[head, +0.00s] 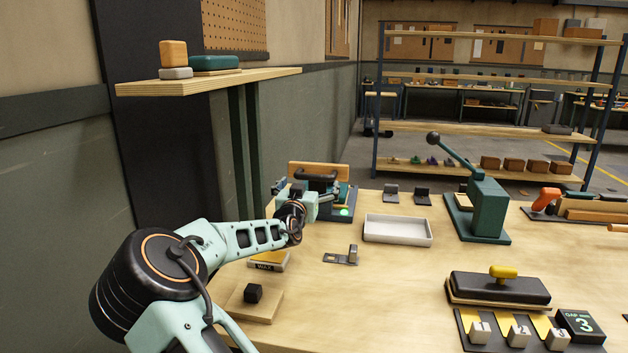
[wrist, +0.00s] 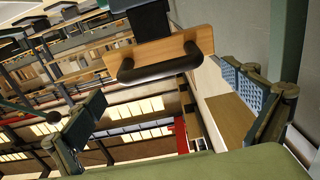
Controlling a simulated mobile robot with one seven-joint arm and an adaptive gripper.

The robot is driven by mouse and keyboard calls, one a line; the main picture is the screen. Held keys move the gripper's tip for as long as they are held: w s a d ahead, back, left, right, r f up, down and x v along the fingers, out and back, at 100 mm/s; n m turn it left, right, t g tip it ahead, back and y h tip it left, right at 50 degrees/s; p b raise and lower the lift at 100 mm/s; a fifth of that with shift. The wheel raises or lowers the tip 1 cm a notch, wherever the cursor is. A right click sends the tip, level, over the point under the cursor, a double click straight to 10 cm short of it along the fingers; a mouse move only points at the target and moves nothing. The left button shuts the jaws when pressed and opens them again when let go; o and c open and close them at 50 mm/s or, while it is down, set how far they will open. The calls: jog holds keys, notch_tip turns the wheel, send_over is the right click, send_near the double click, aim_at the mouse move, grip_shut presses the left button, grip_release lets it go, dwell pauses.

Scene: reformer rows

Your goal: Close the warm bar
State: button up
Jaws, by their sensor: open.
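The warm bar stands at the back left of the bench in the head view, with a dark base (head: 345,205) and a small green glow on it. Its wooden lid (head: 325,170) appears raised at the back, with a black bar handle (head: 316,176) on its front. In the wrist view the wooden lid (wrist: 195,42) and the black handle (wrist: 160,66) are close ahead, above the space between my fingers. My gripper (wrist: 168,108) is open, with nothing between its fingers. In the head view my gripper (head: 312,196) is in front of the handle and partly hides the base.
A white tray (head: 397,241) and a green lever press (head: 487,210) stand to the right. A metal bracket (head: 343,256), a wax block (head: 268,262) and a wooden block with a black knob (head: 254,303) lie nearer. A wall shelf (head: 210,82) overhangs at the left.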

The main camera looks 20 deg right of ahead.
aim_at(313, 179)
jog(key=shift+x, duration=2.6)
